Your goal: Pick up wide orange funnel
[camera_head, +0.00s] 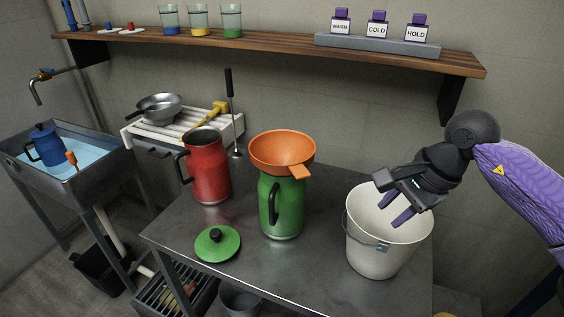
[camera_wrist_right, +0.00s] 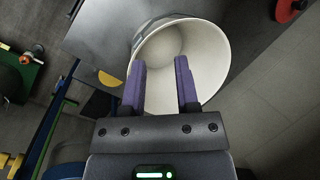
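The wide orange funnel (camera_head: 283,150) sits in the mouth of the green can (camera_head: 282,207) on the metal table, its tab pointing to the front right. My right gripper (camera_head: 398,208) is at the right, above the white bucket (camera_head: 386,242), and apart from the funnel. Its purple fingers (camera_wrist_right: 160,85) are spread with nothing between them, and the bucket (camera_wrist_right: 215,70) opens beyond them in the right wrist view. The funnel is not clearly seen in the right wrist view. My left gripper is not in view.
A red can (camera_head: 208,170) stands left of the green can, and a green lid (camera_head: 217,244) lies in front. The metal table (camera_head: 325,262) is bare between green can and bucket. A wooden shelf (camera_head: 280,50) runs along the wall above. A sink (camera_head: 70,180) is at the left.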

